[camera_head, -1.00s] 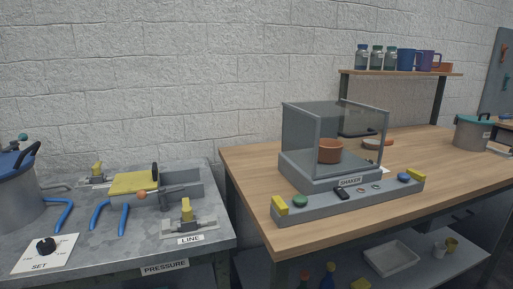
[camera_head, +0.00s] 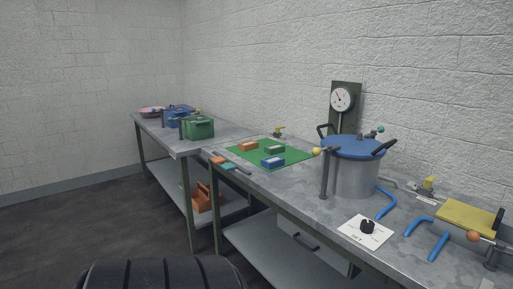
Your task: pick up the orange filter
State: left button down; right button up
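An orange block with a pale top (camera_head: 248,146), which looks like the orange filter, lies on the far left part of a green mat (camera_head: 287,152) on the grey metal table. A similar green block (camera_head: 273,150) and a blue block (camera_head: 272,162) lie on the same mat, apart from it. Neither of my grippers is in view.
A pot with a blue lid (camera_head: 352,149) stands right of the mat, with a gauge (camera_head: 342,99) behind it. Another table (camera_head: 151,125) holds a green box (camera_head: 197,127). Open floor lies at left.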

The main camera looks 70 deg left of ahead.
aim_at(245, 146)
jog(key=u, duration=2.35)
